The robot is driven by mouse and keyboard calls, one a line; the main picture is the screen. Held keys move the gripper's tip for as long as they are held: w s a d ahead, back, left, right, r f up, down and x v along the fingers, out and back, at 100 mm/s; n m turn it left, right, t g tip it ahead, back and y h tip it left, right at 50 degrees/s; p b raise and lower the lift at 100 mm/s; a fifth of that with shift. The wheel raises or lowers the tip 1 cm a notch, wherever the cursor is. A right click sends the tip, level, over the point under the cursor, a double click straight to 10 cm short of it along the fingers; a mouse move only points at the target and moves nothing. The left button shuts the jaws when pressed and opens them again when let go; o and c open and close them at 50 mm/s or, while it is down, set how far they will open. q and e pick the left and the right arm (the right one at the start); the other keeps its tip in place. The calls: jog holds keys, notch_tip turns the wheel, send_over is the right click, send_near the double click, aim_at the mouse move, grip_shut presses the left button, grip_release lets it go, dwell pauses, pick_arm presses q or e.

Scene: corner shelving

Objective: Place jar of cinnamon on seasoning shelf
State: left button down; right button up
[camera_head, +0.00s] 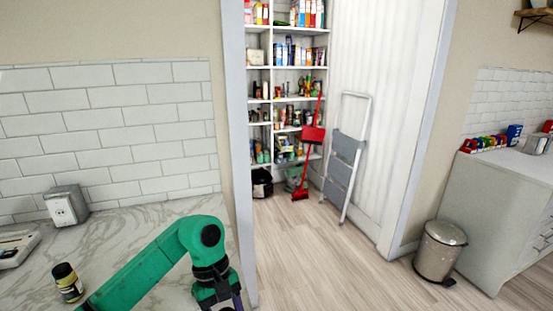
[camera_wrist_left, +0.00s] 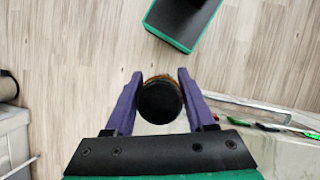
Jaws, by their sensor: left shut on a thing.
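My left gripper (camera_wrist_left: 160,92) has two purple fingers shut on a jar (camera_wrist_left: 159,101) with a round black lid. A thin brownish edge shows past the lid; its label is hidden, so I cannot read it as cinnamon. Wood floor lies below in the wrist view. In the head view my green left arm bends down at the bottom, with a bit of the left gripper (camera_head: 236,302) at the edge; the jar does not show there. Pantry shelves (camera_head: 288,67) stand beyond the doorway, packed with goods. I cannot tell which is the seasoning shelf. My right gripper is not in view.
Another dark-lidded jar (camera_head: 68,283) with a yellow label stands on the marble counter (camera_head: 130,235). A red broom (camera_head: 308,140), a step ladder (camera_head: 345,155) and a metal bin (camera_head: 439,250) stand around the doorway. The floor (camera_head: 320,260) between is clear.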

pick_arm(q)
jog(key=s+f+m+y, duration=0.3)
jog(key=s+f+m, duration=0.2)
jog(key=f+m, duration=0.3)
jog(key=w+a, duration=0.1)
jog(key=a, duration=0.6)
jog(key=shift+a+r+n+g, duration=0.3)
jog(key=shift+a+r+n, duration=0.05)
jog(key=shift+n, duration=0.05)
jog(key=shift+w, duration=0.1)
